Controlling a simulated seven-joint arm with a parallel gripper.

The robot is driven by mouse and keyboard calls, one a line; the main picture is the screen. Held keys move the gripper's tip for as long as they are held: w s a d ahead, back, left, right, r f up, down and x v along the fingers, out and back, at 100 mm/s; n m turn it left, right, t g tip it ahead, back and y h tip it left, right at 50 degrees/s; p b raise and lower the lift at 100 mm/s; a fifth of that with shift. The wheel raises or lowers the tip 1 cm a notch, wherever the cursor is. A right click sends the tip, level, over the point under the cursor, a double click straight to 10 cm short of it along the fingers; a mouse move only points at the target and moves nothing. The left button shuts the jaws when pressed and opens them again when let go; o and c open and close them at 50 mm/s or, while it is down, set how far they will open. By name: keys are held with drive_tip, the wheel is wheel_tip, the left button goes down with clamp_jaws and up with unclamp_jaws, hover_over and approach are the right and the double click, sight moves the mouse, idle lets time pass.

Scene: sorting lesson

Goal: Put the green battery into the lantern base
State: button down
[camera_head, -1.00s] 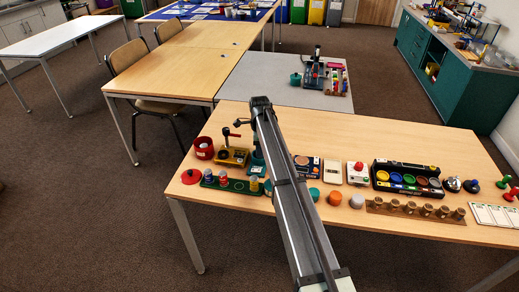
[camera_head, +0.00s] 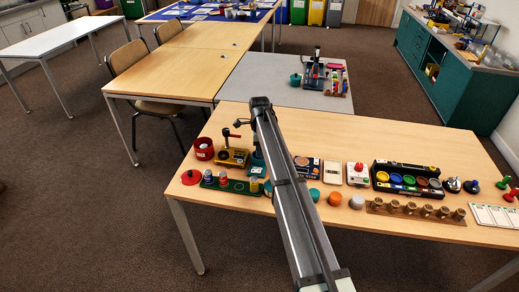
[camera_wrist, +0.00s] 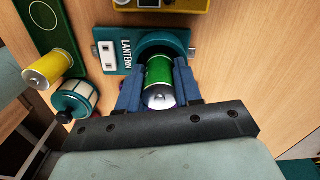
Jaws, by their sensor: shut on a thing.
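The green battery (camera_wrist: 159,72) is between the blue fingers of my gripper (camera_wrist: 157,76) in the wrist view, its silver end toward the camera. My gripper is shut on it. The teal lantern base (camera_wrist: 108,56), labelled LANTERN, lies just beyond, with a dark round socket (camera_wrist: 158,49) behind the battery's far end. I cannot tell whether that end is inside the socket. In the head view the arm hides the gripper and battery and most of the lantern base.
A yellow battery (camera_wrist: 50,70) and a white-and-teal lantern part (camera_wrist: 76,101) are at left, near the green tray (camera_wrist: 42,14). A yellow box (camera_head: 232,157) stands close behind the lantern base. A black tray with coloured cups (camera_head: 410,167) is farther right on the table.

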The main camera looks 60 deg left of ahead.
drive_tip(key=shift+d+f, duration=0.15)
drive_tip(key=shift+f, duration=0.65)
drive_tip(key=c, duration=1)
unclamp_jaws()
drive_tip(key=shift+s, duration=0.1)
drive_tip(key=shift+c, duration=0.2)
drive_tip(key=shift+r, duration=5.65)
drive_tip(key=shift+r, duration=0.1)
drive_tip(key=shift+r, duration=2.9)
